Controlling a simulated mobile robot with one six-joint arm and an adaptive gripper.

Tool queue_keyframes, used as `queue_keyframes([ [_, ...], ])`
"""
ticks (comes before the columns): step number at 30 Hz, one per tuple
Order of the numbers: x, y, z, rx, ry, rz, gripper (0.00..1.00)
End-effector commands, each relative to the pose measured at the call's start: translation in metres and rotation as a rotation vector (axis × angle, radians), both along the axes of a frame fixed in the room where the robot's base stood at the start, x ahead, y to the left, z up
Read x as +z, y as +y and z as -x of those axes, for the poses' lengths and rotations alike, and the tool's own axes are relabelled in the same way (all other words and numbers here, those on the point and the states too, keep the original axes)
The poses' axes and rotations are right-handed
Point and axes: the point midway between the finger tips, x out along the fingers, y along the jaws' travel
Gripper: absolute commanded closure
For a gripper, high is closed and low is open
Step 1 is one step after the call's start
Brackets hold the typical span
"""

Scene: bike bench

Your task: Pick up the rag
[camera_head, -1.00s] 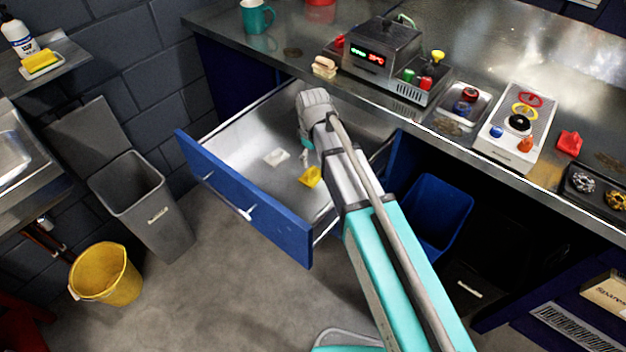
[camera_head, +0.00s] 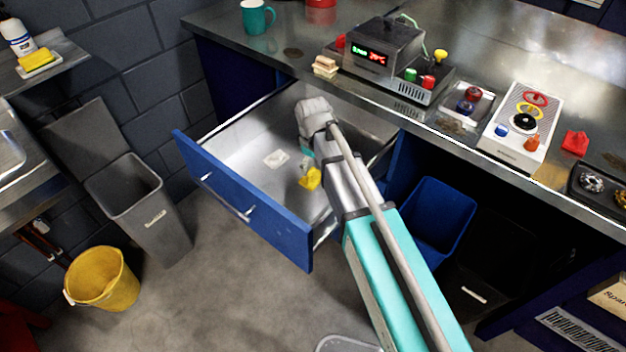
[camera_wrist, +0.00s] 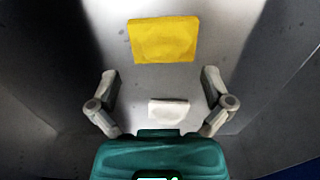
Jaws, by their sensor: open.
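Two flat pieces lie on the floor of the open drawer. A yellow, cloth-like square (camera_head: 311,178) shows in the wrist view (camera_wrist: 164,40), just beyond my fingertips. A smaller white piece (camera_head: 276,159) shows in the wrist view (camera_wrist: 169,110) between the finger bases. I cannot tell for sure which is the rag; the yellow one looks most like a folded cloth. My gripper (camera_wrist: 159,76) is open and empty, pointing down into the drawer above both pieces. In the head view, it partly covers the yellow piece.
The blue-fronted drawer (camera_head: 240,203) is pulled out, its walls close around my gripper. The metal bench top (camera_head: 300,55) stands above and behind, with a control box (camera_head: 385,60) near its edge. A grey bin (camera_head: 140,200) and a yellow bucket (camera_head: 103,280) stand left.

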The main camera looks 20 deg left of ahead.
Motion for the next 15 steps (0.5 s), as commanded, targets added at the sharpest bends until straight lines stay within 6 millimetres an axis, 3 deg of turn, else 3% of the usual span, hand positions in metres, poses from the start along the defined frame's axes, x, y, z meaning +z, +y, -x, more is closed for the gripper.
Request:
queue_keyframes([
  [6, -0.022, 0.000, 0.005, 0.000, 0.000, 0.000, 0.00],
  [15, -0.037, 0.000, 0.004, -0.001, 0.000, 0.000, 0.00],
])
